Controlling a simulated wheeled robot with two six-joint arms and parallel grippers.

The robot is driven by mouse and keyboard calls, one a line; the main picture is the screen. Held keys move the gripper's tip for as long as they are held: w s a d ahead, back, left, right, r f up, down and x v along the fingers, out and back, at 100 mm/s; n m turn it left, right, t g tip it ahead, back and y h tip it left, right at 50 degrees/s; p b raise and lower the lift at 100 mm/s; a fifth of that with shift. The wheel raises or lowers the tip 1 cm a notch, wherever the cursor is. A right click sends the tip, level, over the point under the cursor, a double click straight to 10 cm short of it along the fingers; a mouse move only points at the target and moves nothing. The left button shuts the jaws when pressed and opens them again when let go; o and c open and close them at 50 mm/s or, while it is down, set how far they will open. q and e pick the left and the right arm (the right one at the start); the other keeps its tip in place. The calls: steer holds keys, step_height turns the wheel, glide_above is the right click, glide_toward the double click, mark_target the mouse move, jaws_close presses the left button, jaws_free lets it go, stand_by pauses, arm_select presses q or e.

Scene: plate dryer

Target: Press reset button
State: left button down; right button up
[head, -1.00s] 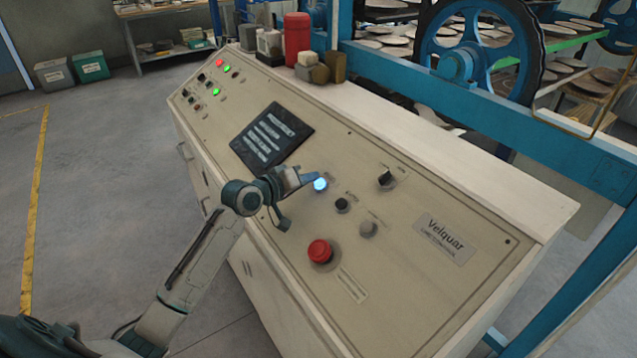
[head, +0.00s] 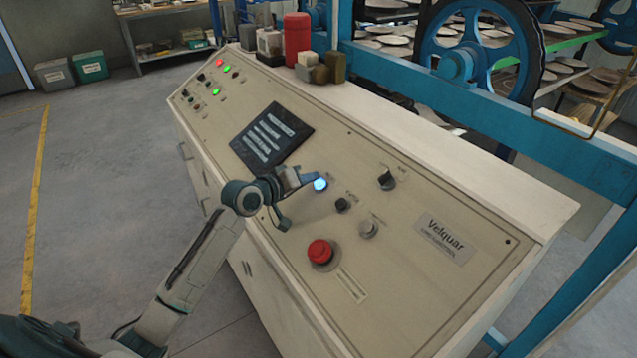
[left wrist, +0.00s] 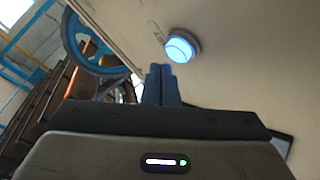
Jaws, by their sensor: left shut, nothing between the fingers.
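A round blue-lit button (head: 320,184) sits on the sloped cream control panel (head: 420,297). Its small label is too blurred to read, so I cannot confirm that it is the reset button. My left gripper (head: 308,179) is shut and empty, its fingertips just left of the blue button in the head view. In the left wrist view the blue button (left wrist: 180,49) shows whole, a little beyond and right of the shut fingertips (left wrist: 161,72). I cannot tell whether they touch it. My right gripper is in neither view.
A red mushroom button (head: 319,251), a black knob (head: 342,205), a grey button (head: 368,228) and a black selector switch (head: 386,180) are nearby. A dark display (head: 271,137) lies up-left. A red canister (head: 297,40) and small blocks stand on the console's back ledge.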

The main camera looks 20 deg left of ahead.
arm_select(q)
steer(key=shift+f, duration=0.15)
steer(key=shift+w+d+f, duration=0.15)
steer(key=shift+w+f, duration=0.05)
steer(key=shift+w+d+f, duration=0.1)
steer(key=shift+w+f, duration=0.05)
steer(key=shift+f, duration=0.25)
stand_by(0.7)
stand_by(0.3)
steer(key=shift+s+a+r+p, duration=0.25)
steer(key=shift+s+r+p, duration=0.15)
steer(key=shift+r+p, duration=0.25)
steer(key=shift+r+p, duration=0.35)
steer(key=shift+r, duration=0.1)
steer(key=s+r+p, duration=0.1)
steer(key=p, duration=0.1)
steer(key=s+a+r+p, duration=0.1)
steer(key=r, duration=0.1)
steer(key=shift+s+a+r+p, duration=0.1)
steer(key=shift+r+p, duration=0.2)
steer(key=shift+p, duration=0.1)
